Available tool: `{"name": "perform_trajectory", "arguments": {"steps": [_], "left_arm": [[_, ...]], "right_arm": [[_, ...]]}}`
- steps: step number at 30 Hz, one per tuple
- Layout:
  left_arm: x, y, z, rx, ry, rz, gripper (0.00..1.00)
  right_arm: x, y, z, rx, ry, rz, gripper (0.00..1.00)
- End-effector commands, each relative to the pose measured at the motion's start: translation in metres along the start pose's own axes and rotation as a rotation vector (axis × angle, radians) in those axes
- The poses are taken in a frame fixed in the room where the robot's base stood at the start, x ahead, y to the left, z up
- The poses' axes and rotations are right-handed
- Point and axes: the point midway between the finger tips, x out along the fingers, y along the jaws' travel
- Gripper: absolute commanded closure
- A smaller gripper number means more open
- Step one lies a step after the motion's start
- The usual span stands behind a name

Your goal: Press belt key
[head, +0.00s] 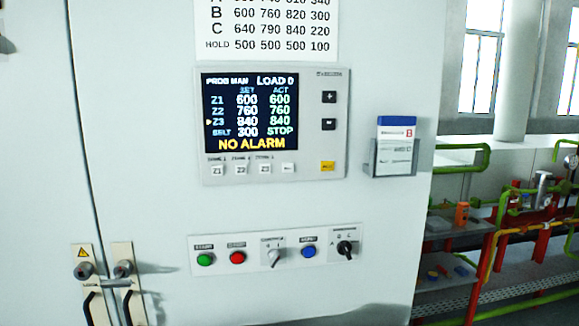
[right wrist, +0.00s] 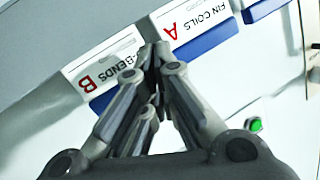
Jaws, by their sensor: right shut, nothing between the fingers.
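The control panel (head: 212,120) is on the white cabinet in the head view. Its screen (head: 250,112) shows a belt row with 300 set and STOP, and "NO ALARM" below. Under the screen are keys Z1 (head: 217,170), Z2 (head: 241,170) and Z3 (head: 265,169). A fourth pale key (head: 288,169) follows on the right; its label is too small to read, so I cannot tell if it is the belt key. My right gripper (right wrist: 154,50) is shut and empty in the right wrist view, its tips by two labelled cards. My left gripper is not in view.
A holder (head: 400,172) with a blue-topped B card is right of the panel. The wrist view shows an A card (right wrist: 185,22) and a B card (right wrist: 100,65). A switch strip (head: 275,248) with green and red buttons sits below the panel. Pipe racks (head: 490,225) stand right.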

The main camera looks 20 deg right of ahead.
Motion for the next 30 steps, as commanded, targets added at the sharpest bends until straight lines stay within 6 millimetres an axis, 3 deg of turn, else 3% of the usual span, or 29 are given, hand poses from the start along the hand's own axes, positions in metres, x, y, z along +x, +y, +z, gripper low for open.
{"name": "perform_trajectory", "arguments": {"steps": [1, 3, 14, 24, 30], "left_arm": [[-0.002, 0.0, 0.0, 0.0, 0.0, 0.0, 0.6], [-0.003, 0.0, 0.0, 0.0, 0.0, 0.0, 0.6], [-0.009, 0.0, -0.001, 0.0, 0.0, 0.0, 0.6], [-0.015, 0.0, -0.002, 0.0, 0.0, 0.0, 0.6], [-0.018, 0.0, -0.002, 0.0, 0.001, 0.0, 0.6]], "right_arm": [[0.002, -0.006, -0.026, 0.013, 0.051, -0.01, 1.0], [0.002, -0.012, -0.058, 0.03, 0.115, -0.022, 1.0], [-0.023, -0.04, -0.214, 0.115, 0.445, -0.091, 1.0], [-0.085, -0.059, -0.346, 0.194, 0.758, -0.168, 1.0], [-0.122, -0.066, -0.396, 0.229, 0.896, -0.207, 1.0]]}}
